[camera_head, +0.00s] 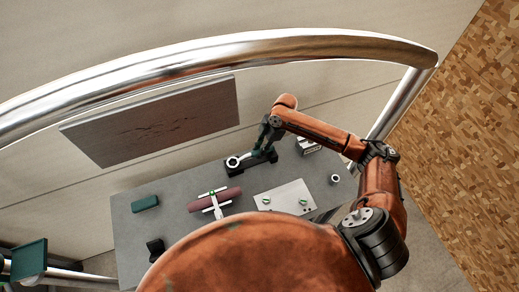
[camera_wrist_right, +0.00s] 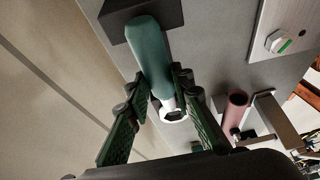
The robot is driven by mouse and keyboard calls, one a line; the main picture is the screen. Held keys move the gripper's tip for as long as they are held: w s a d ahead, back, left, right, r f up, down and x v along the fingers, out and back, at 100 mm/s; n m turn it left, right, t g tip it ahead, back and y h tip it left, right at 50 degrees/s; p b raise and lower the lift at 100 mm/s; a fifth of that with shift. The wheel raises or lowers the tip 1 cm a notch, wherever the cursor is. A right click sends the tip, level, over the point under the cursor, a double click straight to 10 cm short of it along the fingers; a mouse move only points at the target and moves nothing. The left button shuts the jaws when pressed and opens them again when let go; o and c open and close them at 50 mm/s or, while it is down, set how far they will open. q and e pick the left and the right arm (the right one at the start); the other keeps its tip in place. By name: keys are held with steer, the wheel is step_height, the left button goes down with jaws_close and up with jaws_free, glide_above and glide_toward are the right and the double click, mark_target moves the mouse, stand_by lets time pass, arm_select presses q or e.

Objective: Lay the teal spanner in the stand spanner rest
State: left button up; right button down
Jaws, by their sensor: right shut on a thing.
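The teal spanner has a teal handle (camera_wrist_right: 150,52) and a pale ring end (camera_wrist_right: 172,114). My right gripper (camera_wrist_right: 161,86) is shut on the spanner close to the ring end. The handle points away from the gripper, and its far end overlaps the dark block (camera_wrist_right: 172,14) in the wrist view. I cannot tell whether the spanner touches the block. My left gripper is not in view.
On the grey table (camera_head: 180,235) are a maroon cylinder (camera_head: 226,198) with a pale cross-shaped clamp, a pale plate (camera_head: 283,203) with green-marked bolts, a teal box (camera_head: 145,203), a black holder (camera_head: 155,248) and a small cup (camera_head: 335,179). A metal rail (camera_head: 230,50) arches across.

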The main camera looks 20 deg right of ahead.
steer(key=shift+f, duration=0.25)
steer(key=c, duration=1.6)
jaws_free()
steer(key=v, duration=1.2)
